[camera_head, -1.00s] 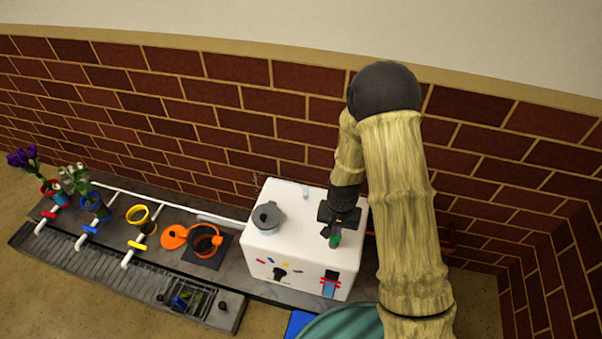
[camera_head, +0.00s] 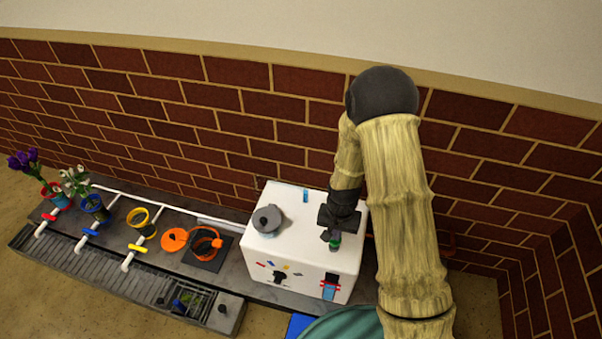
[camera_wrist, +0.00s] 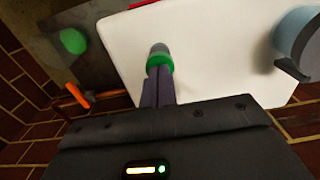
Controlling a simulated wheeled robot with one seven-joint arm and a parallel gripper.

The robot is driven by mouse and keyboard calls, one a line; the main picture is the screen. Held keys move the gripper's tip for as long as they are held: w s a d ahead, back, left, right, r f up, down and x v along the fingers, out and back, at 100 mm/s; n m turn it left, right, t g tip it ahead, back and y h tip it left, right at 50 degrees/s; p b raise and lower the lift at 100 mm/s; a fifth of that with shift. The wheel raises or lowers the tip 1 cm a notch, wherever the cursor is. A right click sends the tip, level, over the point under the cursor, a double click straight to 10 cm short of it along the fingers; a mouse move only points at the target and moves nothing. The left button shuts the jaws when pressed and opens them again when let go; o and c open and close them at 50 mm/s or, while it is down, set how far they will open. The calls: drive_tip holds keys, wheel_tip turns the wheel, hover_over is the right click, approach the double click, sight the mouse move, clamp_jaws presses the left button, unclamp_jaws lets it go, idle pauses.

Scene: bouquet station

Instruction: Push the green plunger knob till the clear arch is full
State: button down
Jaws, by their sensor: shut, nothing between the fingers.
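The green plunger knob (camera_head: 334,246) is on the white box (camera_head: 290,247), near the right of its top. It also shows in the wrist view (camera_wrist: 160,60) as a green ring with a grey part beyond it. My gripper (camera_head: 332,236) is shut and empty. Its fingertips (camera_wrist: 159,72) are right at the knob and appear to touch it. They partly hide it. A small upright piece on the box's back edge, apparently the clear arch (camera_head: 306,196), shows blue. How full it is cannot be told at this size.
A grey lidded pot (camera_head: 267,219) stands on the box's left. Left of the box are an orange ring holder (camera_head: 204,243), a yellow ring (camera_head: 140,217) and flower pots (camera_head: 94,208) along the counter. A brick wall (camera_head: 200,125) is close behind.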

drive_tip(key=shift+r+p, duration=1.25)
drive_tip(key=shift+r, duration=0.3)
drive_tip(key=shift+f, duration=0.2)
drive_tip(key=shift+f+b, duration=1.5)
drive_tip(key=shift+f, duration=0.7)
drive_tip(key=shift+r+p, duration=2.2)
drive_tip(key=shift+r, duration=0.2)
drive_tip(key=shift+f, duration=0.1)
